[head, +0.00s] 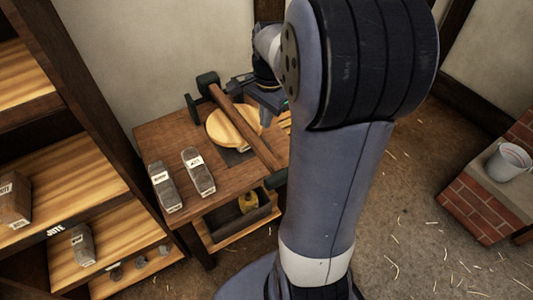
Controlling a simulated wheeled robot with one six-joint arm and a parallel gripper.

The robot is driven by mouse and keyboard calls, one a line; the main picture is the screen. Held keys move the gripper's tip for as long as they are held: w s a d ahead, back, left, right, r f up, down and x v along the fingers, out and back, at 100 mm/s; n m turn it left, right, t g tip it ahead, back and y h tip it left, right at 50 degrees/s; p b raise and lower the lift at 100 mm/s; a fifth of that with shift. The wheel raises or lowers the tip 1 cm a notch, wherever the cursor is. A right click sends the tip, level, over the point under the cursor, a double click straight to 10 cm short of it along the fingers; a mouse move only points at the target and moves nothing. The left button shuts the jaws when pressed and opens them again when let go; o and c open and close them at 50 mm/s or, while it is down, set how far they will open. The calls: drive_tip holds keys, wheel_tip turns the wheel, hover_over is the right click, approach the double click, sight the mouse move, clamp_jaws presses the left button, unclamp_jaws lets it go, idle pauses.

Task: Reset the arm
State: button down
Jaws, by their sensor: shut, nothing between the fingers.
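My arm rises through the middle of the head view and bends over toward the wooden table (222,212). My gripper (269,110) shows only in part, left of my arm's big upper link. It is above the back right of the table, close to a round pale wooden disc (225,130). It is shut and empty. Its fingertips are small and partly hidden, and I cannot tell whether they touch anything.
A dark wooden bar (245,127) slants over the disc. Two labelled grey blocks (164,187) (198,172) lie at the table's left. A shelf unit (75,180) stands left. A brick ledge (482,205) with a bucket (508,161) is right. The straw-strewn floor between is open.

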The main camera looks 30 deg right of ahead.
sight(269, 149)
drive_tip(key=shift+a+r, duration=0.1)
drive_tip(key=shift+r, duration=0.05)
drive_tip(key=f, duration=0.2)
drive_tip(key=d+f+b, duration=0.1)
drive_tip(key=f, duration=0.5)
drive_tip(key=shift+s+d+f, duration=0.1)
drive_tip(key=shift+s+d, duration=0.05)
drive_tip(key=shift+d, duration=0.2)
